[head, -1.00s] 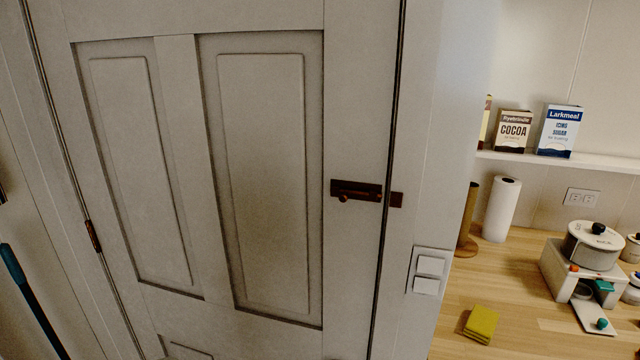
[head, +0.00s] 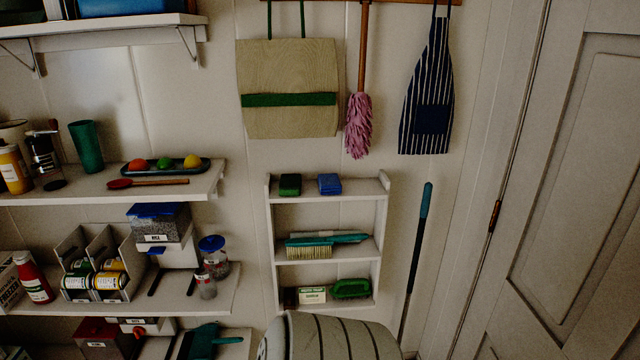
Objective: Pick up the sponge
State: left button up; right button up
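Two small blocks that look like sponges or folded cloths sit on the top board of a small white wall rack (head: 325,201). One is a green block (head: 290,184) on the left. The other is a blue block (head: 330,184) just to its right, with a small gap between them. I cannot tell for certain which is the sponge. Neither of my grippers shows in the head view.
The rack's lower boards hold a teal brush (head: 325,240) and a green scrub brush (head: 351,288). A rounded, striped grey object (head: 325,338) stands below. Loaded shelves (head: 120,186) fill the left; a panelled door (head: 580,190) is at right. A teal-topped pole (head: 415,260) leans between.

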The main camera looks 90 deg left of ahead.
aim_at(290, 185)
jog(key=u, duration=2.95)
jog(key=i+l+z, duration=0.1)
jog(key=i+l, duration=0.15)
